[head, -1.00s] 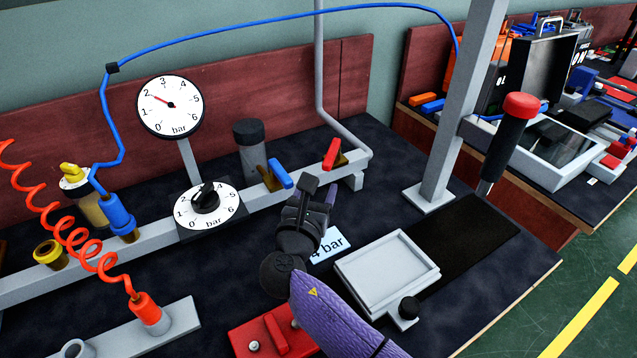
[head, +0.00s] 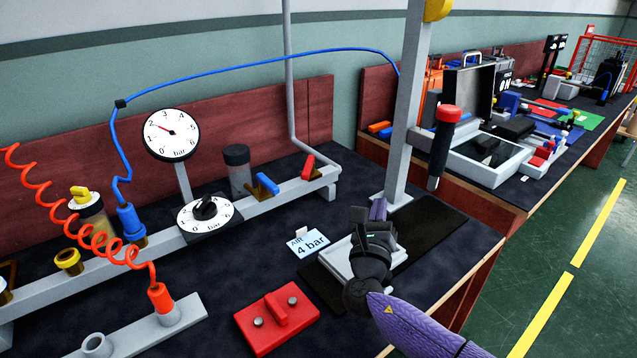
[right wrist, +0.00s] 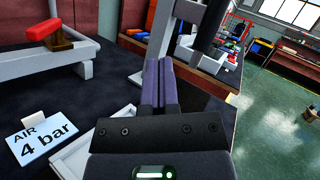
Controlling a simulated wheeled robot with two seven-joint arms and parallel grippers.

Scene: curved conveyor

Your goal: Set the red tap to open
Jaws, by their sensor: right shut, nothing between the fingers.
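The red tap (head: 308,167) is a red lever on a brass body near the right end of the grey pipe rail. It also shows at the upper left of the right wrist view (right wrist: 58,32). I cannot tell its exact angle to the rail. My right gripper (head: 378,212) is shut and empty, right of and nearer than the tap, above the pale tray, clear of the lever. Its closed purple fingers (right wrist: 160,84) point forward in the right wrist view. My left gripper is not in view.
A blue tap (head: 267,184) sits left of the red one on the rail (head: 285,197). A "4 bar" card (head: 308,244), a pale tray (head: 335,262) and a red block (head: 277,318) lie in front. A grey post (head: 405,120) stands to the right. A gauge (head: 171,134) reads about 2.

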